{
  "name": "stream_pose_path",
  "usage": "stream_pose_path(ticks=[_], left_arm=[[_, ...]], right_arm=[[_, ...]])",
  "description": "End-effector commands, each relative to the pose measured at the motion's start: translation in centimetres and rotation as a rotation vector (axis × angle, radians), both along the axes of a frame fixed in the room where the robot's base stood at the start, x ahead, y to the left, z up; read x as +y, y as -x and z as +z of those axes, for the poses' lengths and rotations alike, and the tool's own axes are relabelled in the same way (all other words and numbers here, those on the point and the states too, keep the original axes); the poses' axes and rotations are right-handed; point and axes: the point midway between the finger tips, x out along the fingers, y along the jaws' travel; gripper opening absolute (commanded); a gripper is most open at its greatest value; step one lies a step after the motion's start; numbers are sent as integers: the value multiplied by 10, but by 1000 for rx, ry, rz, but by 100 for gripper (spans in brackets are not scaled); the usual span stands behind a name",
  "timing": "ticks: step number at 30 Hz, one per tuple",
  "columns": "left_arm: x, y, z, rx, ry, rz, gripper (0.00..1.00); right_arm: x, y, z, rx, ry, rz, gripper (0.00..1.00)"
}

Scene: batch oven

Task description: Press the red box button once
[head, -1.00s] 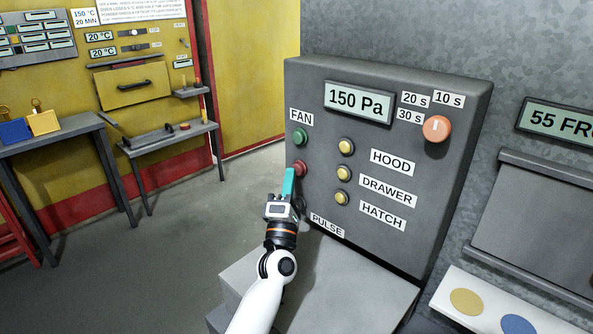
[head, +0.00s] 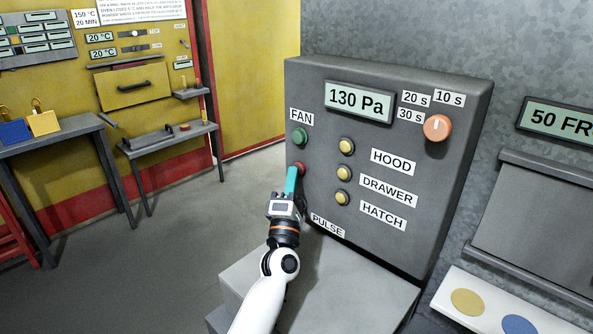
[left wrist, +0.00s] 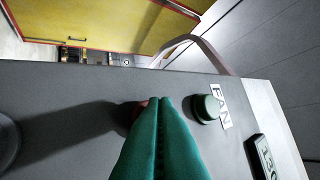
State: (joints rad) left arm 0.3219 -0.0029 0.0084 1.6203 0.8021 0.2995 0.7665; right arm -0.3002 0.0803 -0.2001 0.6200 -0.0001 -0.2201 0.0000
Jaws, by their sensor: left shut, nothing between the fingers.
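The red button (head: 300,167) sits on the left side of the grey control box's front, below the green FAN button (head: 299,137). My left gripper (head: 292,171) is shut and empty, its green fingers pointing at the panel. Its tips overlap the left part of the red button in the head view. In the left wrist view the shut fingertips (left wrist: 160,101) cover most of a dark red shape (left wrist: 134,108), with the green button (left wrist: 207,108) to their right. I cannot tell whether the tips touch the red button. My right gripper is not in view.
Yellow buttons (head: 345,173) labelled HOOD, DRAWER and HATCH are right of the gripper. The display (head: 359,101) reads 130 Pa, and an orange knob (head: 437,128) is at upper right. A PULSE label (head: 328,226) is below. Open floor (head: 180,240) lies left.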

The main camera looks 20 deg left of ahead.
Motion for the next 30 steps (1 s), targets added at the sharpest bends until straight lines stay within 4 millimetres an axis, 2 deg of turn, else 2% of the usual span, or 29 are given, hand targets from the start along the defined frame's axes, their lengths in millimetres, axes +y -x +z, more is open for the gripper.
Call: stream_pose_path(ticks=[7, 15, 26, 30], left_arm=[[1, 3, 1, 0, -1, -1, 0], [5, 15, 0, 1, -1, 0, 0], [6, 18, 0, 1, 0, 0, 0], [10, 28, 0, 2, 0, 0, 0]], right_arm=[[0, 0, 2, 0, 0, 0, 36], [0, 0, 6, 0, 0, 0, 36], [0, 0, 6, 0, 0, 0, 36], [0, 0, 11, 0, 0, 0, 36]])
